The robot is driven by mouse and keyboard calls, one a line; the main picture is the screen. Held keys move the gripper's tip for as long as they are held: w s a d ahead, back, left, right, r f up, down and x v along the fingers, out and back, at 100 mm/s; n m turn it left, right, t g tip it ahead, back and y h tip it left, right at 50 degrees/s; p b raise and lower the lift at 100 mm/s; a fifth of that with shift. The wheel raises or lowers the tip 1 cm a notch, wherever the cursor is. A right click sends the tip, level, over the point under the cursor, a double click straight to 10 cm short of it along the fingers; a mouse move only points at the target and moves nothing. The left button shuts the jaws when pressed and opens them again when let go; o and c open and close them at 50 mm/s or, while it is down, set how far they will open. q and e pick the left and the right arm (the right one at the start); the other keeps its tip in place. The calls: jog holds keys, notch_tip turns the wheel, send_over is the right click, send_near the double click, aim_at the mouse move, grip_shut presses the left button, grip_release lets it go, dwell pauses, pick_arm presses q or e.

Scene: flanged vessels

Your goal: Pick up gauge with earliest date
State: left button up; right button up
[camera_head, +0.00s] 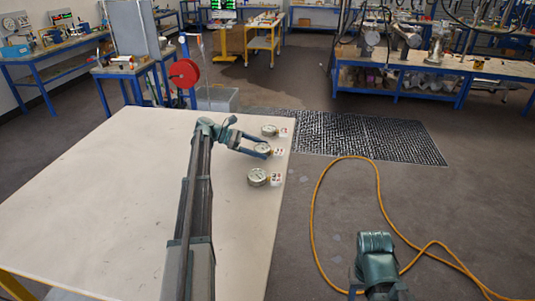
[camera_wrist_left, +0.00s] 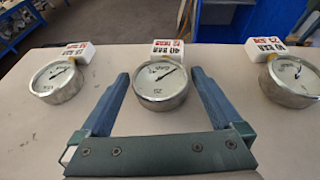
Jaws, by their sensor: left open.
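Three round silver gauges with white dials and small white tags lie in a row near the table's right edge: far gauge (camera_head: 269,130), middle gauge (camera_head: 262,149) and near gauge (camera_head: 258,177). The left wrist view shows a left gauge (camera_wrist_left: 57,80), a central gauge (camera_wrist_left: 160,85) and a right gauge (camera_wrist_left: 292,82). Their tags carry black and red print; the dates are too blurred to read surely. My left gripper (camera_head: 262,147) is open and empty, its fingers pointing at the middle gauge. In the wrist view that gauge appears between the fingertips (camera_wrist_left: 160,76); contact is unclear.
The pale table (camera_head: 90,190) is otherwise clear. A dark grated mat (camera_head: 370,137) and an orange cable (camera_head: 314,210) lie on the floor to the right. A red reel (camera_head: 184,73) stands behind the table. My right arm shows at the lower right.

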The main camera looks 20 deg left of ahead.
aim_at(260, 149)
pick_arm(q)
jog(key=c, duration=1.5)
jog(key=shift+r, duration=0.1)
notch_tip(260, 149, up, 2)
jog(key=p, duration=0.2)
jog(key=shift+r+p, duration=0.25)
jog(key=shift+p, duration=0.1)
jog(key=shift+s+d+r+p, duration=0.25)
jog(key=shift+s+r+p, duration=0.15)
jog(key=shift+r+p, duration=0.2)
jog(key=s+d, duration=0.2)
jog(key=s, duration=0.2)
jog(key=s+d, duration=0.3)
jog(key=s, duration=0.1)
jog(key=s+d+r+p, duration=0.1)
jog(key=s+d, duration=0.2)
jog(key=s, duration=0.1)
jog(key=shift+s+r, duration=0.1)
jog(key=shift+s, duration=0.3)
